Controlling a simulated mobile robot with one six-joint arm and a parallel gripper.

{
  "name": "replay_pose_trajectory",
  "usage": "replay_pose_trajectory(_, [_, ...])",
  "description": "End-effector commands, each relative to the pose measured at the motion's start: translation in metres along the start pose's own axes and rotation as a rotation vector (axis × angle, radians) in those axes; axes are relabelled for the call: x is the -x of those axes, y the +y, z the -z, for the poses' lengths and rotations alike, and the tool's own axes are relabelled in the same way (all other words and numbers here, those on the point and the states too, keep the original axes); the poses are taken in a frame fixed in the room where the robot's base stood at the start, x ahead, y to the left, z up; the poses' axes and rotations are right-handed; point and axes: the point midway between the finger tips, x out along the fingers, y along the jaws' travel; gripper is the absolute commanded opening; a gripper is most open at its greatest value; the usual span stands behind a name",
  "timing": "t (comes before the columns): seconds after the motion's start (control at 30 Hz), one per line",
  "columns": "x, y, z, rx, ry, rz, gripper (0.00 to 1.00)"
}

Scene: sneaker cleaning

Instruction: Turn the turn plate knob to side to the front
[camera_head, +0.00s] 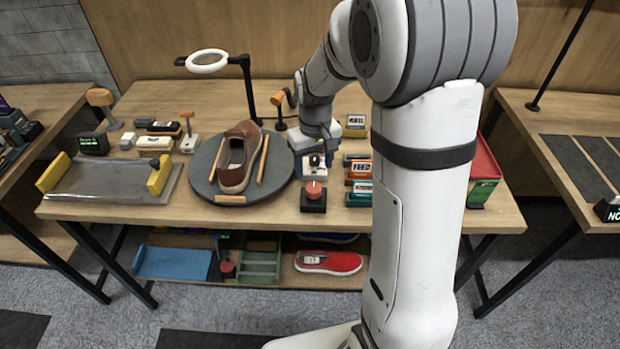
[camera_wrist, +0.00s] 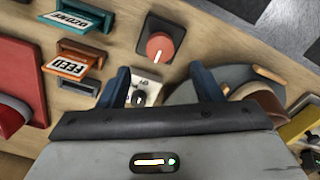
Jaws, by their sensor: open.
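The turn plate knob is a small dark dial on a white box, below my gripper in the head view (camera_head: 316,160). In the wrist view the knob (camera_wrist: 140,97) lies between my fingers, nearer the left one, with a light mark on its face. My gripper (camera_wrist: 160,78) is open, with its two dark blue fingers apart on either side of the knob. Its height above the knob is unclear. My gripper (camera_head: 318,147) points down in the head view. The round grey turn plate (camera_head: 204,178) holds a brown shoe (camera_head: 232,172) at the left.
A red and green tray (camera_head: 484,175) is at the table's right end. A ring lamp (camera_head: 207,61) rises behind the plate.

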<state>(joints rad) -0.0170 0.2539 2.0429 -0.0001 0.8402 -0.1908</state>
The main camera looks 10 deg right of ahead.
Motion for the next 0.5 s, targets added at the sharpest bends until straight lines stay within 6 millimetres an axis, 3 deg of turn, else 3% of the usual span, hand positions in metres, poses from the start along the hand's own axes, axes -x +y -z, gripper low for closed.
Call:
replay_pose_trajectory(0.17, [-0.016, 0.000, 0.002, 0.004, -0.008, 0.002, 0.59])
replay_pose_trajectory(0.5, [-0.068, -0.001, 0.001, 0.004, -0.009, 0.002, 0.59])
